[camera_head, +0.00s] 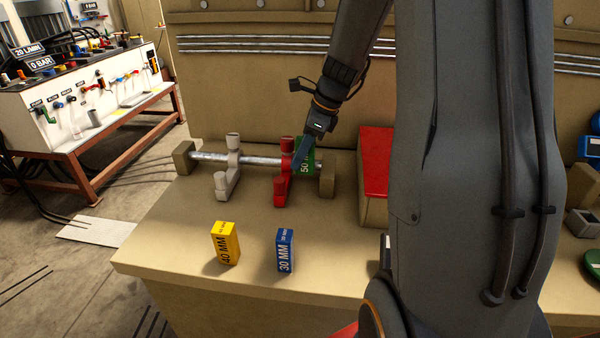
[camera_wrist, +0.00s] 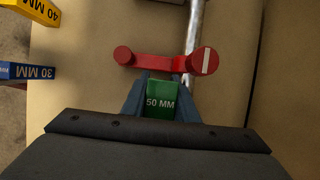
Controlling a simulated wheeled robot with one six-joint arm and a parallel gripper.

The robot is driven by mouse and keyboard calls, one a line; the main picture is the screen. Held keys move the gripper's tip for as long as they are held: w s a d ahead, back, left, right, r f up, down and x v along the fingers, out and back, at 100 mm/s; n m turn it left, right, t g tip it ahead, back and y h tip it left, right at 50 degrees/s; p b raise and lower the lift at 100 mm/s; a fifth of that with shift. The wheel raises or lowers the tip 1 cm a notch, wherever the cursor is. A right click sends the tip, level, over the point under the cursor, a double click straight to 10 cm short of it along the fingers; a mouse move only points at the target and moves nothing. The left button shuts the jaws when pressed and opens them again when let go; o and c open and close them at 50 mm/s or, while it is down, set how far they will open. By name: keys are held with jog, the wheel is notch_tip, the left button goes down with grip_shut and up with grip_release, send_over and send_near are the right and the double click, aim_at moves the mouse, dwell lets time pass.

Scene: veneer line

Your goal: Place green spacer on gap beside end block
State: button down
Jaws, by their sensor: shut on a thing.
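The green spacer (camera_head: 308,158), marked 50 MM, is at the metal rod (camera_head: 258,160), between the red clamp (camera_head: 284,172) and the right end block (camera_head: 327,181). My gripper (camera_head: 299,160) is shut on it. In the wrist view the green spacer (camera_wrist: 160,101) sits between the two blue-grey fingers of my gripper (camera_wrist: 159,92), with the red clamp (camera_wrist: 165,61) just beyond it. Whether the spacer touches the rod, the clamp or the end block I cannot tell. The far fingers are partly hidden in the head view.
A white clamp (camera_head: 228,168) and a left end block (camera_head: 183,158) are on the same rod. A yellow 40 MM block (camera_head: 225,244) and a blue 30 MM block (camera_head: 285,251) stand near the front edge. A red-topped box (camera_head: 375,160) stands right of the rod.

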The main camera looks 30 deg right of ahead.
jog(key=shift+f+p, duration=0.3)
jog(key=shift+f, duration=2.85)
jog(key=c, duration=1.7)
grip_release()
jog(key=shift+f, duration=0.15)
jog(key=b+v, duration=0.2)
jog(key=v, duration=1)
jog(key=shift+s, duration=0.1)
